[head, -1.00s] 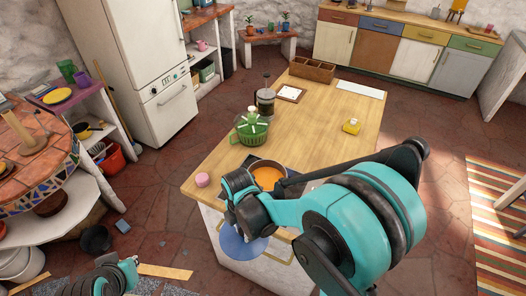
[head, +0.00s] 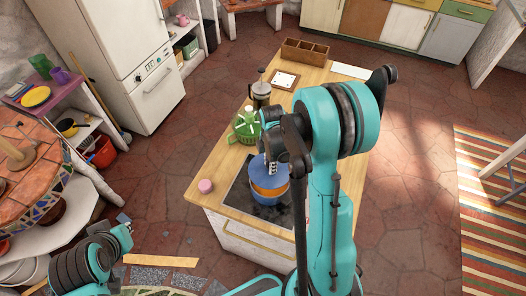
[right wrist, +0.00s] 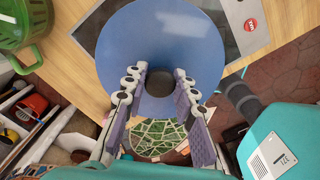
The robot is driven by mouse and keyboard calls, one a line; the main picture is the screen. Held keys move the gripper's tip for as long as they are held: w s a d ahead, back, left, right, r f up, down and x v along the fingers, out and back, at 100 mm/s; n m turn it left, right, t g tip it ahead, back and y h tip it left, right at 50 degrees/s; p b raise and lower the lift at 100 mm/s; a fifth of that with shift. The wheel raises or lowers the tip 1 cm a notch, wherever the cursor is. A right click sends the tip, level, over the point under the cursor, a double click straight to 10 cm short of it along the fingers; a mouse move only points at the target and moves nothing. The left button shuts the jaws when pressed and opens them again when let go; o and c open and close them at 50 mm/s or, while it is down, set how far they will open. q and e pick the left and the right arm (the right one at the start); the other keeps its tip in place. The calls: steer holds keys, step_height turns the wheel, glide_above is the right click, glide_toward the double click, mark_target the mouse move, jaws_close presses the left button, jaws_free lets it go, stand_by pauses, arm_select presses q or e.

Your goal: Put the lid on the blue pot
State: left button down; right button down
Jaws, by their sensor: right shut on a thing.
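The blue lid (right wrist: 160,30) is a round disc with a dark knob (right wrist: 185,77). My right gripper (right wrist: 164,73) is shut on the lid, with the knob between its fingers. In the head view this gripper (head: 270,163) holds the lid (head: 268,178) over the far part of the blue pot (head: 268,200). A band of orange contents shows below the lid's near edge, so the pot looks partly uncovered. The exact gap is hard to tell. The pot is hidden behind the lid in the right wrist view. Only my left arm shows at lower left; its gripper is not visible.
The pot stands on a black cooktop (head: 243,199) in the wooden counter (head: 312,80). A wooden box (head: 305,51) is at the far end.

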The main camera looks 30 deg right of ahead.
steer(key=shift+s, duration=0.2)
steer(key=shift+f, duration=0.2)
steer(key=shift+f+b, duration=0.65)
steer(key=shift+f, duration=0.05)
step_height(320, 180, down, 3)
steer(key=shift+f+b, duration=0.15)
steer(key=shift+b, duration=1.05)
steer(key=shift+w+f+b, duration=0.1)
steer(key=shift+f+b, duration=0.1)
steer(key=shift+b, duration=0.1)
steer(key=shift+b, duration=0.4)
steer(key=shift+f+b, duration=0.5)
steer(key=shift+b, duration=0.35)
